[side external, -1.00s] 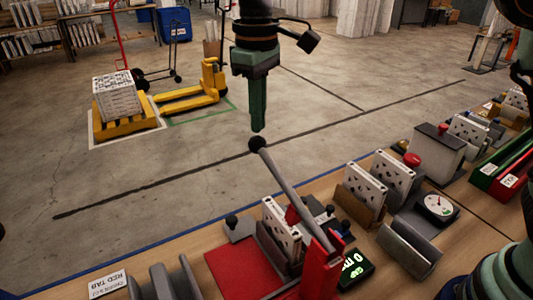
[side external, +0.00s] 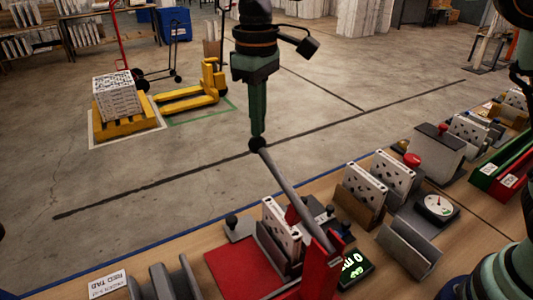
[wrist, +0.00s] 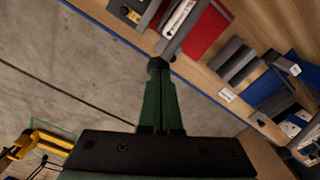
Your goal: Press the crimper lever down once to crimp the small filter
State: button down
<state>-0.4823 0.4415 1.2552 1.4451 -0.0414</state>
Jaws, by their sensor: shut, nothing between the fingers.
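The crimper's grey lever (side external: 289,190) stands raised and tilted, with a round black knob (side external: 256,145) at its top end. Its base is red, with a red plate (side external: 238,268) beside it. A small white filter (side external: 281,222) stands upright in a dark holder at the crimper. My gripper (side external: 257,136) is shut and points down, its tips at the top of the knob and seeming to touch it. In the wrist view the green fingers (wrist: 159,75) are together, with the knob (wrist: 157,63) just at their tips. Exact contact is hard to tell.
A green-lit display (side external: 355,269) sits right of the crimper. Other filters in holders (side external: 362,190), a dial gauge (side external: 438,207) and a box with a red button (side external: 412,159) stand further right. A "RED TAB" label (side external: 108,284) lies at left.

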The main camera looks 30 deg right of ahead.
aim_at(258, 144)
jog(key=shift+w+f, duration=0.1)
jog(key=shift+f, duration=2.6)
jog(key=shift+w+r, duration=0.1)
jog(key=shift+r, duration=5)
